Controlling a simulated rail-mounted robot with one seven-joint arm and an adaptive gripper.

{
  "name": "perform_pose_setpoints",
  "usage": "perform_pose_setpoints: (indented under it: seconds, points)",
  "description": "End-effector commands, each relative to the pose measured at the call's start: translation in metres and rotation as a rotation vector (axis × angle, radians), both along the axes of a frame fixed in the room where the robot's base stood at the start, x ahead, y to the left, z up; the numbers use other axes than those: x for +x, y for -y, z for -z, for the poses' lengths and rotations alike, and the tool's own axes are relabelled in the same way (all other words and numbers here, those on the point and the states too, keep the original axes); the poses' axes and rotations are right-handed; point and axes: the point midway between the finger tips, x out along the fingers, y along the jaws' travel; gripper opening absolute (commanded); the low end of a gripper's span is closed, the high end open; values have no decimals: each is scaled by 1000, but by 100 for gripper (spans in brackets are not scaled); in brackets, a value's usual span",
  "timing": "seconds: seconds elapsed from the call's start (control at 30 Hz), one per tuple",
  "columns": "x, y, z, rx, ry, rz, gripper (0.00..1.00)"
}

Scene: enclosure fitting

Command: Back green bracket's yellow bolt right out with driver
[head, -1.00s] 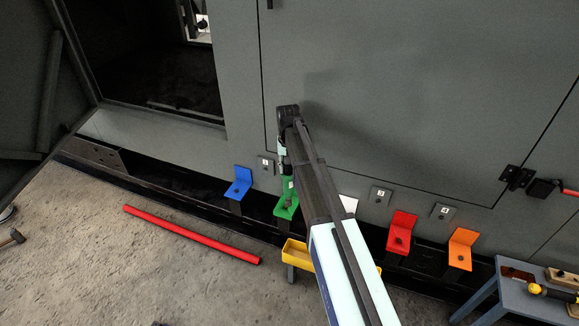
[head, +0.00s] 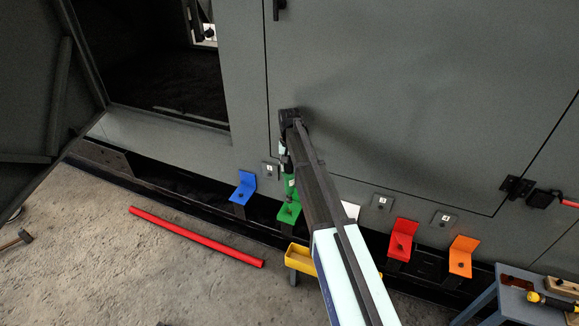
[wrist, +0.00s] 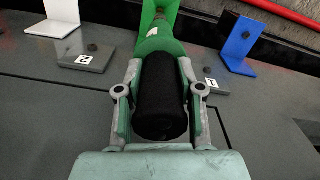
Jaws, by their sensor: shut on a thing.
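My gripper (wrist: 160,95) is shut on a green driver with a black end, whose black end (wrist: 162,95) fills the middle of the wrist view. The driver (head: 286,165) points down toward the green bracket (head: 291,211), which stands between the blue and white brackets. In the wrist view the green bracket (wrist: 165,8) shows only in part, past the driver's far end. The driver's tip and the yellow bolt are hidden, so I cannot tell whether they touch.
A blue bracket (head: 243,187) stands left of the green one; white (head: 350,210), red (head: 402,240) and orange (head: 461,256) brackets stand right. A yellow bin (head: 300,260) is below. A red bar (head: 197,237) lies on the floor. A grey bench (head: 520,305) is at lower right.

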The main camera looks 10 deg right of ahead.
Motion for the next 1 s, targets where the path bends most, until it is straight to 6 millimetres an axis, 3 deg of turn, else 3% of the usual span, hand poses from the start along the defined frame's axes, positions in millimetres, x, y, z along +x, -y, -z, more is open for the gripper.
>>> perform_pose_setpoints:
  seconds: [1.0]
  points:
    - [0, 0, 56, 0, 1, -1, 0]
